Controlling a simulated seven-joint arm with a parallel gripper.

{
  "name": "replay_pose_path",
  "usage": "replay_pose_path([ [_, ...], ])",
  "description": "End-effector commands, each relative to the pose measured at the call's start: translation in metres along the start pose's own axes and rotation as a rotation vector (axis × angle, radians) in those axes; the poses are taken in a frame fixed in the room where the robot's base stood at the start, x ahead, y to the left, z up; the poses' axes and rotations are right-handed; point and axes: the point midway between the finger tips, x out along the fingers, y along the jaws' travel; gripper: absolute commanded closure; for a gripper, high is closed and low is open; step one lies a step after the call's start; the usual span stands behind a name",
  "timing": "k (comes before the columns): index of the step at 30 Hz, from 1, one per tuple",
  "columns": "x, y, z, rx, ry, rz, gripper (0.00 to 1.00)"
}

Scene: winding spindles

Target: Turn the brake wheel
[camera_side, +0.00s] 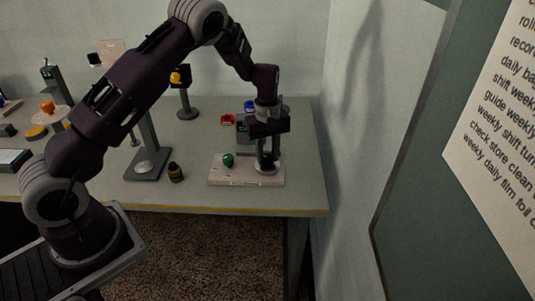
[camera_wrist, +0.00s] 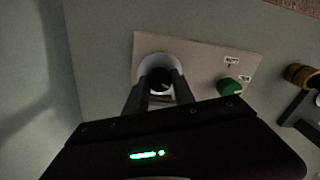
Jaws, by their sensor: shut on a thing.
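A pale base plate (camera_side: 235,181) lies near the table's front right; it also shows in the wrist view (camera_wrist: 205,57). The brake wheel (camera_wrist: 160,80) appears to be the dark round part on a pale round collar (camera_wrist: 150,62) at the plate's left in the wrist view. My gripper (camera_wrist: 158,90) points down over it with one finger on each side, shut on it. The fingers hide part of it. In the side view my gripper (camera_side: 266,158) is low over the plate's right part. A green knob (camera_wrist: 229,87) stands on the plate beside it, apart from the fingers.
Two small labels by the green knob are too small to read surely. A dark and brass-coloured pot (camera_side: 175,172) stands left of the plate. Behind are a red ring (camera_side: 227,119) and a blue thing (camera_side: 249,105). The table's right edge is close.

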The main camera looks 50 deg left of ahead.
Motion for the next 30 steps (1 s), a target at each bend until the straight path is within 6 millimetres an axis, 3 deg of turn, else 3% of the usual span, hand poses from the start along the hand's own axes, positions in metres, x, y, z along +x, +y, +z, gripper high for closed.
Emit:
replay_pose_path([
  [30, -0.0015, 0.0021, -0.0007, -0.962, 0.001, 0.005, 1.00],
])
